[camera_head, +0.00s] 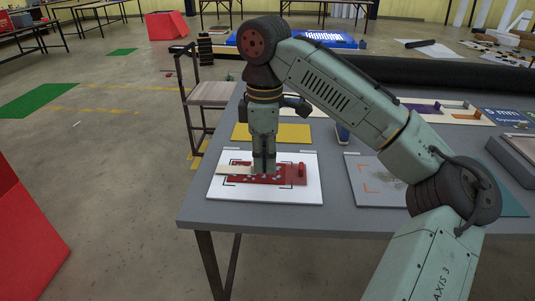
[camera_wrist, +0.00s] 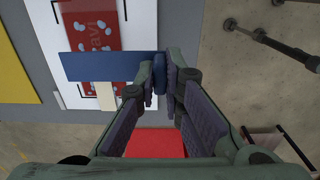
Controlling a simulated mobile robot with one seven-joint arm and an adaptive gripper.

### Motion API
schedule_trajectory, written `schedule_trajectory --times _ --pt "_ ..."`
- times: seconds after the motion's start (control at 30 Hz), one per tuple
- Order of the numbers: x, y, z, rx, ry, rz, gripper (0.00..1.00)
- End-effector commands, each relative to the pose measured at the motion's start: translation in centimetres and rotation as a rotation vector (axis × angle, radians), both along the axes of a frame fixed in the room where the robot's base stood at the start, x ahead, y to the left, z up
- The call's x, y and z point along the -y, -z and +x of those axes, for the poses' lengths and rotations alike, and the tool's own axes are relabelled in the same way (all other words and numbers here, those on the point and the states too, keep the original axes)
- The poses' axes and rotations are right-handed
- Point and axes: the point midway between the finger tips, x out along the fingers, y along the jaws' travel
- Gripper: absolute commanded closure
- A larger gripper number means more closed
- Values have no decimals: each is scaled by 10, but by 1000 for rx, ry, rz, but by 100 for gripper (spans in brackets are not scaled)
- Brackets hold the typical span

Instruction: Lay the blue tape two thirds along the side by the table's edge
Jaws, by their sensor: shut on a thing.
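My gripper (camera_head: 264,171) points down over a white board (camera_head: 309,190) at the table's near left corner. In the wrist view my gripper (camera_wrist: 160,75) is shut on the end of a flat blue tape strip (camera_wrist: 105,66). The strip reaches left from the fingers, across a red panel (camera_wrist: 95,30) with pale blobs and lettering. I cannot tell whether it touches the panel. The red panel (camera_head: 284,181) lies on the board in the head view, with a red post at its right end. The blue strip is hidden there behind my gripper.
A cream strip (camera_head: 235,169) lies at the panel's left end. A yellow mat (camera_head: 272,133) lies behind the board, and a grey board (camera_head: 370,180) to its right. The table's front edge (camera_head: 300,233) is close. A red crate (camera_head: 25,230) stands on the floor at left.

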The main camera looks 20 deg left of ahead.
Motion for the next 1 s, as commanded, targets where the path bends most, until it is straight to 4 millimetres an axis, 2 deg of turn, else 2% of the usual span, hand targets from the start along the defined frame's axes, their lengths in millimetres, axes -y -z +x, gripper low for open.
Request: schedule_trajectory --times 0.27,1.0 --pt "0 5 0 -2 0 2 100" --pt "0 72 0 -2 0 3 100"
